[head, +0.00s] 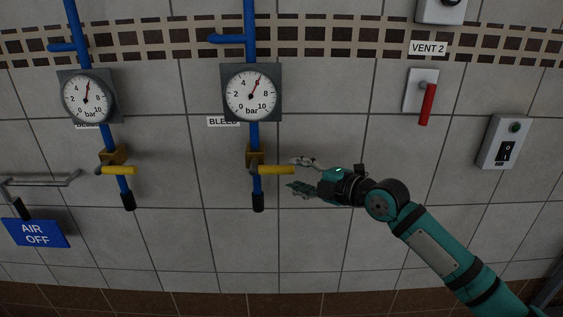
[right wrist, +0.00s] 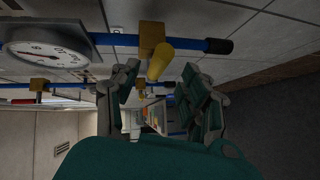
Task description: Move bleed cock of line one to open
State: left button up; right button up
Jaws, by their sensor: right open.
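Two blue bleed pipes run down the tiled wall, each with a brass valve body and a yellow lever. The middle yellow lever (head: 276,170) points right, across its pipe (head: 257,190). The left yellow lever (head: 119,170) also points right, across its own pipe. The bleed label (head: 223,121) beside the middle pipe is partly hidden by the gauge, so its line number is unreadable. My right gripper (head: 299,174) is open at the free end of the middle lever. In the right wrist view the lever (right wrist: 160,60) shows between and beyond the open fingers. My left gripper is not in view.
Pressure gauges (head: 243,97) (head: 82,99) sit above both levers. A red lever (head: 428,104) hangs under the VENT 2 label at right, near a switch box (head: 502,142). A blue AIR OFF sign (head: 37,233) and a grey bar (head: 45,182) are at far left. Wall below the levers is clear.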

aim_at(286, 171)
jog(key=p+x, duration=0.1)
jog(key=x, duration=0.5)
jog(key=shift+c, duration=0.2)
grip_shut()
